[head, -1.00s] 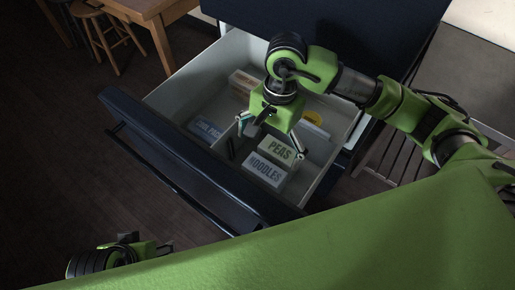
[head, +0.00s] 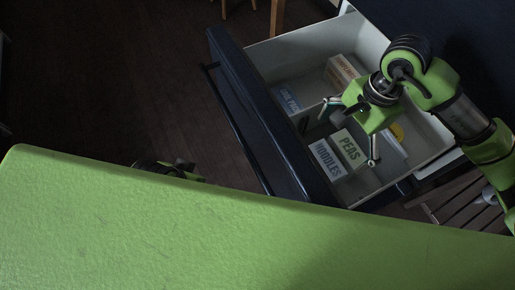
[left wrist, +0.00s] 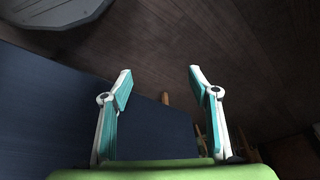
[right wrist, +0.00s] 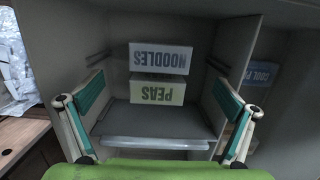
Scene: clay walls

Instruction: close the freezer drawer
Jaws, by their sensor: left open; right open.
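The freezer drawer (head: 255,97) stands pulled out, with a dark blue front, a long dark handle bar (head: 232,122) and a pale inside. My right gripper (head: 352,134) is open and empty over the drawer's inside. In the right wrist view its spread fingers (right wrist: 160,82) frame the drawer's contents. My left gripper is low, near the outer side of the drawer front, mostly hidden behind my green body in the head view. In the left wrist view its fingers (left wrist: 159,74) are open and empty, with a dark blue panel below and to the left.
Inside the drawer are a noodles box (head: 326,160), a peas box (head: 348,148), a blue cool pack (head: 287,99) and an orange-and-white box (head: 342,70). A slatted wooden piece (head: 465,200) stands right of the drawer. Dark wood floor (head: 110,90) lies clear on the left.

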